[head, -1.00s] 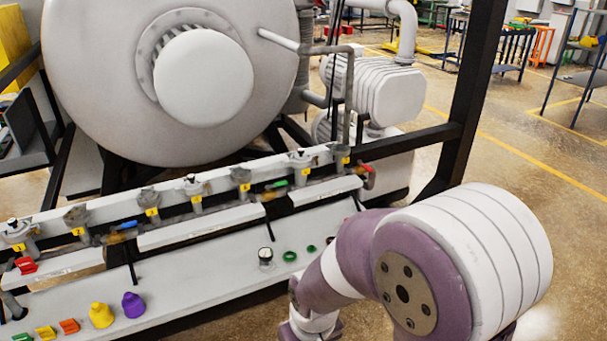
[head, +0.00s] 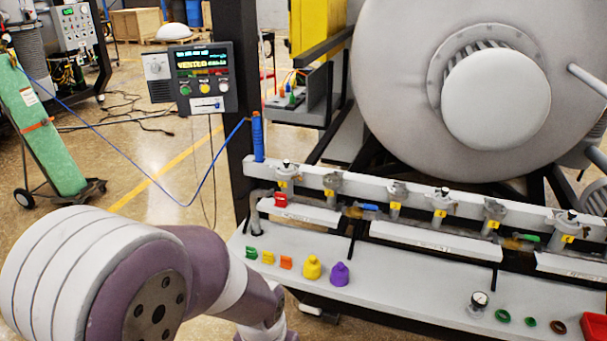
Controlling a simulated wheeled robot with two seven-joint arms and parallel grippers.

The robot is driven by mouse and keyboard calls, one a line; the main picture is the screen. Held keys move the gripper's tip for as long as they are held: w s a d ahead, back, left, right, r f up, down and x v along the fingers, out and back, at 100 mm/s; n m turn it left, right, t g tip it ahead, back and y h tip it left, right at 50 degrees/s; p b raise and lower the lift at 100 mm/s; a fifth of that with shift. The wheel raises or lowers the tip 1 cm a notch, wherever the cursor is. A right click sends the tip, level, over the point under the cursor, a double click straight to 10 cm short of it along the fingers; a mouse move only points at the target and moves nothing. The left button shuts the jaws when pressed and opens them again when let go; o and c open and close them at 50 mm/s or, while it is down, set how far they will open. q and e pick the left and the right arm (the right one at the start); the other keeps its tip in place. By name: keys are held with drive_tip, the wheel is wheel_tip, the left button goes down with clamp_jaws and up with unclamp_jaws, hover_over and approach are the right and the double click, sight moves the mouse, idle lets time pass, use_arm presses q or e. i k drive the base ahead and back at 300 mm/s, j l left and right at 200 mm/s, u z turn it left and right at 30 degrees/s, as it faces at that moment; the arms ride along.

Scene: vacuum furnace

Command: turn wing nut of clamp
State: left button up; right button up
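Several grey metal pipe fittings with yellow tags stand in a row along the white rail (head: 465,200) in front of the furnace; one is the left fitting (head: 284,179), another the middle fitting (head: 440,205). They may carry the clamps, but a wing nut is too small to tell apart. A red handle (head: 278,200), a blue handle (head: 370,208) and a green handle (head: 528,238) sit among them. My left arm comes in at the lower left, apart from the fittings, and its gripper is out of view. My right gripper is also out of view.
The white shelf (head: 410,290) bears small coloured parts, a yellow cap (head: 312,267), a purple cap (head: 340,273), a gauge (head: 479,300), rings and a red box (head: 593,327). A black post (head: 232,100) with a control panel (head: 203,80) stands at the left. The round furnace door (head: 400,100) rises behind.

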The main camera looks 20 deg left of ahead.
sight(272, 169)
drive_tip(key=i+l+u, duration=0.2)
drive_tip(key=i+u, duration=0.2)
drive_tip(key=i+l+u, duration=0.8)
drive_tip(key=k+j, duration=0.05)
drive_tip(key=k, duration=0.05)
